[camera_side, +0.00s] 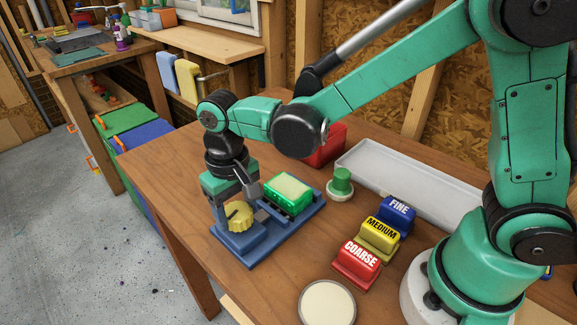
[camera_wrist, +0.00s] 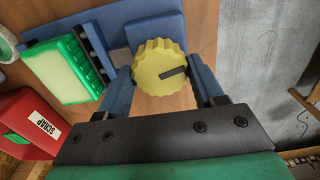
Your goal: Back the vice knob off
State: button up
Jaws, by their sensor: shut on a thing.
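The vice knob (camera_wrist: 158,68) is yellow and ridged, with a dark pointer mark on its face. It also shows in the side view (camera_side: 239,215), at the near-left end of the blue vice (camera_side: 262,243). My gripper (camera_wrist: 166,88) points down over the knob, with one finger on each side, shut on it. In the side view my gripper (camera_side: 238,205) partly hides the knob. A green block with a pale top (camera_side: 288,192) sits in the vice; it shows at the left of the wrist view (camera_wrist: 62,70).
Red COARSE (camera_side: 356,264), yellow MEDIUM (camera_side: 380,236) and blue FINE (camera_side: 396,215) blocks stand right of the vice. A green-knobbed piece (camera_side: 341,184), grey tray (camera_side: 411,187) and round pale disc (camera_side: 327,303) are nearby. A red SCRAP bin (camera_wrist: 32,124) stands behind the vice.

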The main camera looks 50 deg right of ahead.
aim_at(236, 210)
jog(key=n, duration=1.1)
jog(key=shift+n, duration=1.8)
jog(key=o, duration=1.3)
jog(key=shift+r, duration=0.1)
jog(key=shift+r, duration=2.75)
